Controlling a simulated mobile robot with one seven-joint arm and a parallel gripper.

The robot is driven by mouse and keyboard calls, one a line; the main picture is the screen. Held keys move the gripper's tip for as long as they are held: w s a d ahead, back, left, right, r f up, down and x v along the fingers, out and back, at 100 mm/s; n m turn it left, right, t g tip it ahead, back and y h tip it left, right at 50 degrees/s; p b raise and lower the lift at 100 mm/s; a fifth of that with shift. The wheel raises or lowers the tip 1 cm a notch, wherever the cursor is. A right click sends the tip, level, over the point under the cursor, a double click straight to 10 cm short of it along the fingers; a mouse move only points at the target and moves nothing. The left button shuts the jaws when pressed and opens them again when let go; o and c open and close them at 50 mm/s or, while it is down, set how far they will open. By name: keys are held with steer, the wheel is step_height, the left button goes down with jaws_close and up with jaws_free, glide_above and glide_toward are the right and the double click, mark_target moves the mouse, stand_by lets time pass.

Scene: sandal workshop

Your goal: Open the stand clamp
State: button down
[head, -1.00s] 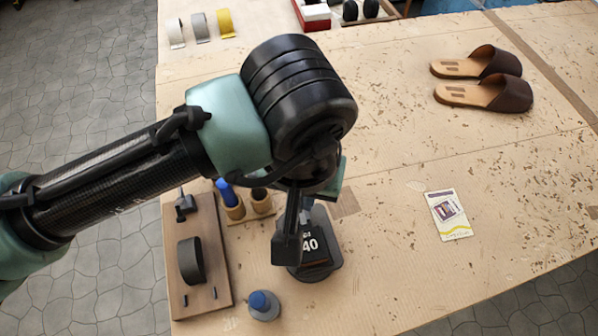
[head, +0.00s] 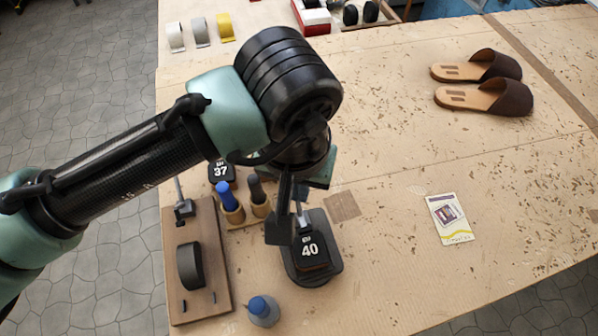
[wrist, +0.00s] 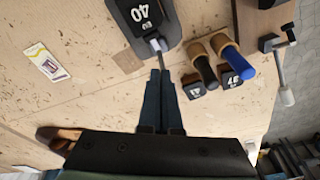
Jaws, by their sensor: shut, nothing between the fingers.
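The stand clamp appears to be the black stand (head: 325,273) near the bench's front edge, with a block marked 40 (head: 309,251) on its plate. A short metal lever (head: 302,218) sticks out from the block's far side. In the wrist view the lever (wrist: 157,45) points toward my fingertips. My gripper (wrist: 159,73) is shut and empty, its fingertips close to the lever's end. I cannot tell whether they touch.
Left of the stand are a wooden board (head: 207,290) with a black loop and a small lever clamp, two tool handles in wooden cups (head: 260,209), a block marked 37 (head: 221,171) and a blue-capped bottle (head: 264,311). A card (head: 450,219) and sandals (head: 487,97) lie right.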

stand_by(0.3)
steer(key=shift+w+a+f, duration=0.2)
steer(key=shift+w, duration=0.4)
steer(key=shift+w+a+f, duration=0.15)
steer(key=shift+w, duration=0.4)
steer(key=shift+r, duration=0.1)
step_height(320, 180, up, 7)
steer(key=s+p, duration=0.1)
steer(key=p, duration=0.6)
steer(key=shift+d+r, duration=0.15)
steer(key=shift+d, duration=0.05)
steer(key=shift+s, duration=0.1)
